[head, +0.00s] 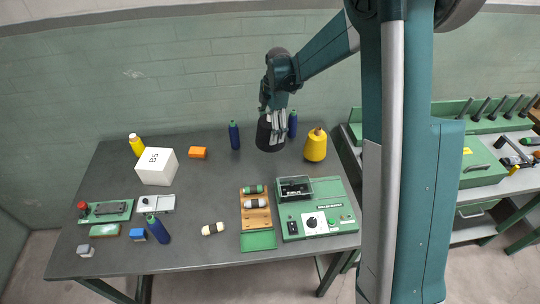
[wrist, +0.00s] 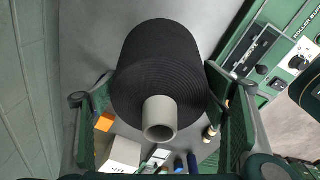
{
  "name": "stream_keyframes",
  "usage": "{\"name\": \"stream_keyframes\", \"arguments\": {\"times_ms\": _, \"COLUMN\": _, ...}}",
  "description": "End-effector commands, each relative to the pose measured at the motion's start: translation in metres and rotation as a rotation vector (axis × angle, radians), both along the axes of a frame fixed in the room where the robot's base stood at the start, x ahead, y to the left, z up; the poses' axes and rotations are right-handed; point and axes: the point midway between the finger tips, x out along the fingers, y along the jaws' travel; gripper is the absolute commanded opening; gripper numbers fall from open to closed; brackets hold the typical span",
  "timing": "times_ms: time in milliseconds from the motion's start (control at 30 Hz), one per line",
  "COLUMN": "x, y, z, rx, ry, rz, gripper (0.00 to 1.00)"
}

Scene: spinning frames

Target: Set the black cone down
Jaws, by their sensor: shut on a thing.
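The black cone (head: 268,138) is near the back of the grey table, right of the middle in the head view. In the wrist view the black cone (wrist: 160,75) fills the middle, its grey tube end (wrist: 159,118) towards the camera. My gripper (head: 274,118) is over it from above. In the wrist view my gripper's green fingers (wrist: 158,115) lie on either side of the cone and are shut on it. Whether the cone's base touches the table (head: 185,250) cannot be told for sure.
A yellow cone (head: 316,146) stands close to the right. Blue bottles (head: 234,136) (head: 293,124) stand close on both sides. An orange block (head: 198,153) and a white box (head: 156,166) are to the left. A green machine (head: 325,190) is in front. The table between the orange block and the machine is partly clear.

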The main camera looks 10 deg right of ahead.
Motion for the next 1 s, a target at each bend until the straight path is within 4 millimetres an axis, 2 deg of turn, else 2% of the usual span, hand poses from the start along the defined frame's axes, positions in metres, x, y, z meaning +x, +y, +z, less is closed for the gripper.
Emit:
{"name": "stream_keyframes", "arguments": {"times_ms": 500, "x": 0.0, "y": 0.0, "z": -0.052, "rx": 0.0, "ry": 0.0, "rz": 0.0, "gripper": 0.41}}
{"name": "stream_keyframes", "arguments": {"times_ms": 1000, "x": 0.0, "y": 0.0, "z": -0.059, "rx": 0.0, "ry": 0.0, "rz": 0.0, "gripper": 0.41}}
